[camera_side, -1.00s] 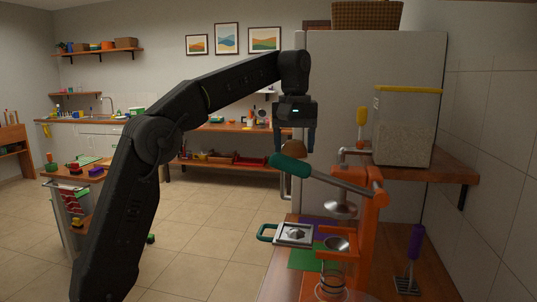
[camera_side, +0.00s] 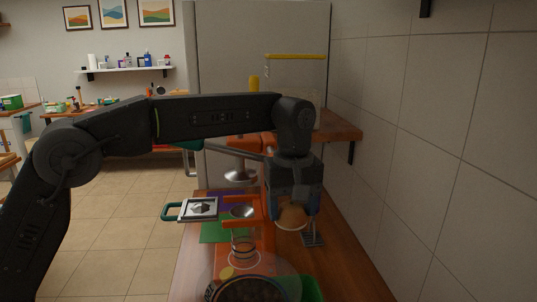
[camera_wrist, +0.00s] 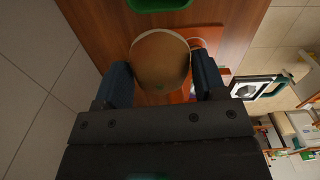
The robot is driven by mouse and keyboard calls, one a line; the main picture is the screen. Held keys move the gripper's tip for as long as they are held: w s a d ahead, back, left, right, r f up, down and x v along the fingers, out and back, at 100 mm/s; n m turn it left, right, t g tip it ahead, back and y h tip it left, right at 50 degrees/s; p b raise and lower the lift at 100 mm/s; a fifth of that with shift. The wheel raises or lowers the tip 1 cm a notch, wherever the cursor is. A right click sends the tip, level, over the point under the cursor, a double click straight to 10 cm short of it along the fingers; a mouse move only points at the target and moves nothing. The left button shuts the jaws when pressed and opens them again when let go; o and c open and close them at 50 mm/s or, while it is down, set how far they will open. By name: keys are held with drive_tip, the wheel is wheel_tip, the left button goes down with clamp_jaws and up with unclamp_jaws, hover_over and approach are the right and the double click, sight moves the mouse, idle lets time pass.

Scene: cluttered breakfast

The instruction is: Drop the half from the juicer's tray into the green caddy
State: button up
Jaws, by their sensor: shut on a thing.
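My gripper (camera_side: 292,208) is shut on a tan, rounded half (camera_side: 292,218), held in the air above the wooden counter, right of the orange juicer (camera_side: 268,238). In the wrist view the half (camera_wrist: 160,60) sits between my two blue-grey fingers (camera_wrist: 162,80). The green caddy shows only in part: a green edge (camera_side: 312,289) at the bottom of the side view and a green rim (camera_wrist: 158,4) at the top of the wrist view. The half is apart from the caddy. My arm hides part of the juicer and its lever.
A clear round vessel (camera_side: 285,275) with dark contents stands in front, beside the caddy. A small metal-framed tool with a green handle (camera_side: 170,212) is left of the juicer. A tiled wall (camera_side: 430,150) bounds the right.

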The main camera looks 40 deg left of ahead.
wheel_tip(320, 180, down, 11)
drive_tip(key=s+d+m, duration=0.1)
drive_tip(key=s+d, duration=0.1)
drive_tip(key=shift+s, duration=0.15)
drive_tip(key=shift+d, duration=0.1)
drive_tip(key=shift+f, duration=6.05)
drive_tip(key=shift+f, duration=0.45)
drive_tip(key=o, duration=1)
drive_tip(key=shift+r, duration=6.9)
